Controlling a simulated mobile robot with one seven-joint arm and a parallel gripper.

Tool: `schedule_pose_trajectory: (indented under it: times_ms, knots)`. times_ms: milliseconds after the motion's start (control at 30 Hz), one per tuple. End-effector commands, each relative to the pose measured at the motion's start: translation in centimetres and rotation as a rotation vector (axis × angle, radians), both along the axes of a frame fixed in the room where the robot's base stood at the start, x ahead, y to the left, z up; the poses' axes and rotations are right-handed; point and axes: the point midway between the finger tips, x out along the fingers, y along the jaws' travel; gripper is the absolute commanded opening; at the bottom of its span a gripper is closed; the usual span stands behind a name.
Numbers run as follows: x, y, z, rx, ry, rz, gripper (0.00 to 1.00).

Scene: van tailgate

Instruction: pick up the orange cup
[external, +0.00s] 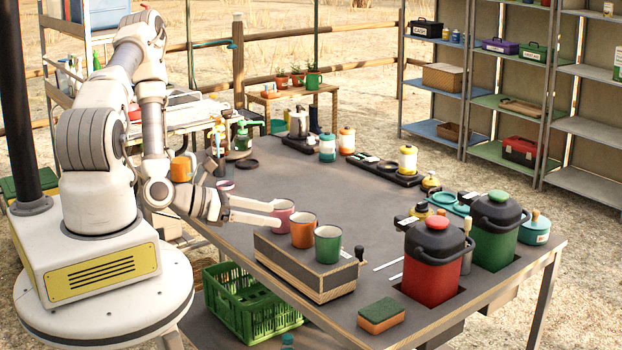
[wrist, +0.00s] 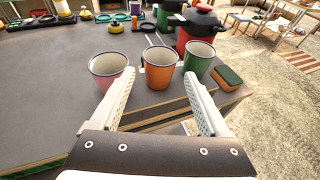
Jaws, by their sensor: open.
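The orange cup (external: 303,230) stands upright on a low box (external: 305,268) at the front of the table, between a pink cup (external: 283,215) and a green cup (external: 328,244). In the wrist view the orange cup (wrist: 159,66) is between and beyond my fingertips, with the pink cup (wrist: 109,68) to its left and the green cup (wrist: 198,60) to its right. My gripper (external: 278,212) is open and empty, its fingers pointing at the cups from the left. In the wrist view my gripper (wrist: 160,82) shows both fingers spread apart. I cannot tell whether a finger touches the pink cup.
A sponge (external: 381,315) lies right of the box. A red container (external: 434,265) and a green container (external: 496,230) stand at the table's right. A green crate (external: 250,305) sits below the table edge. The table's middle (external: 300,180) is largely clear.

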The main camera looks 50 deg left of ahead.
Motion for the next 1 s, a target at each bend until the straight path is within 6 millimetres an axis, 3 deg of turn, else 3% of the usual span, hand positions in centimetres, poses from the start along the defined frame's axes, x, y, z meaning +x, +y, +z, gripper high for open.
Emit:
schedule_pose_trajectory:
  times_ms: [233, 500, 833, 1000]
  knots:
    - [2.1, -1.0, -0.6, -0.002, 0.001, 0.0, 0.79]
    - [5.8, -2.5, -1.9, -0.002, 0.001, 0.0, 0.79]
    - [6.4, -2.7, -2.2, 0.0, 0.001, 0.001, 0.79]
    - [6.4, -2.7, -2.2, 0.0, 0.001, 0.001, 0.49]
